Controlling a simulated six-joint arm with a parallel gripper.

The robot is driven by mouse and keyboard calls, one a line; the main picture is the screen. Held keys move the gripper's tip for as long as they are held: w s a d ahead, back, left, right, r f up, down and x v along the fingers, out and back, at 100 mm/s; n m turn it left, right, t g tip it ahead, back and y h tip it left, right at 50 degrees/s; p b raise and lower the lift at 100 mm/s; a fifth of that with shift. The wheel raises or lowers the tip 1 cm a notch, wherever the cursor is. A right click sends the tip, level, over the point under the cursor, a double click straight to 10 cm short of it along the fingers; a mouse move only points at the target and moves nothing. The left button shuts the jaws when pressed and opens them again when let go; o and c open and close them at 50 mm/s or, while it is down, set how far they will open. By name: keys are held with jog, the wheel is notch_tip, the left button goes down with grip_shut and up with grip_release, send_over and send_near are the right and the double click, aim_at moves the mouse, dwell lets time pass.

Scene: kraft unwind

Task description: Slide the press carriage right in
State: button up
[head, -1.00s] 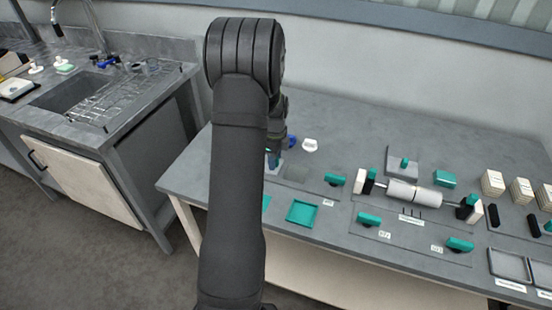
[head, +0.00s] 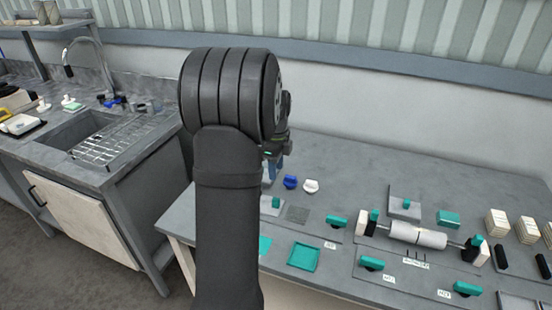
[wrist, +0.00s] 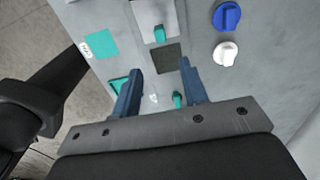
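My gripper (head: 272,172) hangs above the left end of the bench, partly hidden behind my arm in the head view. In the wrist view its two blue fingers (wrist: 160,68) are spread apart with nothing held between them. A pale plate with a teal knob (wrist: 158,34) lies beyond the fingertips, beside a dark grey square (wrist: 165,58). The same plate (head: 265,211) is partly hidden by my arm in the head view. Another grey plate with a teal knob (head: 405,206) stands farther right. I cannot tell which is the press carriage.
A blue knob (head: 290,182) and a white knob (head: 311,186) stand near my gripper. A teal tray (head: 303,257) lies at the front edge. A white roller (head: 418,236) on a shaft and several teal handles fill the right. The sink is left.

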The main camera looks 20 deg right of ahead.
jog(key=shift+r, duration=1.65)
jog(key=s+d+f+t+y, duration=0.2)
jog(key=s+d+y, duration=0.1)
jog(key=s+d, duration=0.1)
jog(key=t, duration=0.1)
send_near(276, 199)
jog(key=x, duration=1)
jog(key=shift+f, duration=0.15)
grip_shut()
